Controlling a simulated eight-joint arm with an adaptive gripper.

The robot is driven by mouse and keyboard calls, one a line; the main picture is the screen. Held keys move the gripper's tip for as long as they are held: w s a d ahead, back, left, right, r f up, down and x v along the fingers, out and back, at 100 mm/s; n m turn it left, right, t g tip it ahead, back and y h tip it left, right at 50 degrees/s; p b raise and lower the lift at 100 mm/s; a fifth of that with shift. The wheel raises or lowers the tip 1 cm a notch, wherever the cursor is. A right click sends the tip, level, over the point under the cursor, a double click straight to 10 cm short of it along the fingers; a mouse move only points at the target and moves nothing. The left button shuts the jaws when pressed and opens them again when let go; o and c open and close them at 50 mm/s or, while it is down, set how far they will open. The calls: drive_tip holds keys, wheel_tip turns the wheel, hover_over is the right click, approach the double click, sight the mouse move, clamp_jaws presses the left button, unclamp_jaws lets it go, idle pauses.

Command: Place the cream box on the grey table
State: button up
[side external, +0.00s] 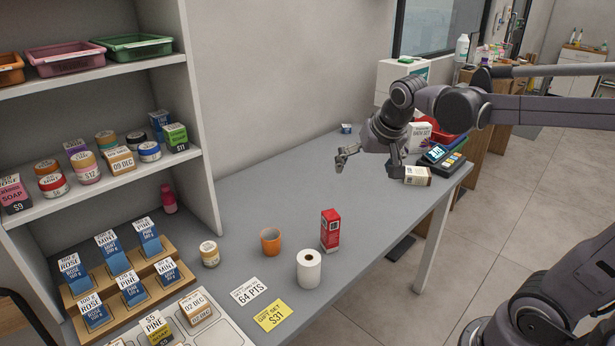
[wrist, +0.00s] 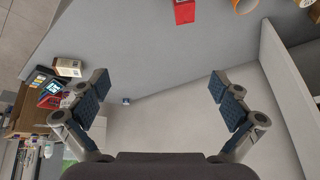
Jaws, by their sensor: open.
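The grey table (side external: 275,208) runs across the middle of the side view; its top also shows in the wrist view (wrist: 150,50). A small box with a pale label and brown side (side external: 417,176) lies at the table's right part, and shows at the left in the wrist view (wrist: 68,67). Cream-coloured boxes with date cards are on the shelf (side external: 121,160) and in the pale tray (side external: 196,307). I cannot tell which one is the cream box. My gripper (side external: 368,163) is open and empty above the table's far right part, with nothing between its fingers (wrist: 158,92).
A red box (side external: 330,230), an orange cup (side external: 271,242), a white roll (side external: 308,269) and a jar (side external: 210,254) stand on the table. A card terminal (side external: 440,154) is at the right end. The shelf unit (side external: 205,130) stands left. The table's middle is clear.

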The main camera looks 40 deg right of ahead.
drive_tip(key=w+d+m+g+h, duration=0.2)
drive_tip(key=w+d+m, duration=0.45)
drive_tip(key=d, duration=0.45)
drive_tip(key=m+g+h, duration=0.1)
drive_tip(key=m+g, duration=0.5)
drive_tip(key=m, duration=0.9)
approach(415, 172)
drive_tip(key=s, duration=0.1)
drive_tip(key=shift+n, duration=0.25)
drive_tip(key=x, duration=0.4)
drive_tip(key=shift+d+f, duration=0.25)
drive_tip(key=shift+d, duration=0.1)
drive_tip(key=shift+w+x, duration=0.2)
drive_tip(key=shift+x, duration=1.2)
drive_tip(key=shift+w+x, duration=0.25)
drive_tip(key=shift+x, duration=1.1)
drive_tip(key=shift+f, duration=0.1)
drive_tip(key=shift+c, duration=0.3)
drive_tip(key=c, duration=1.3)
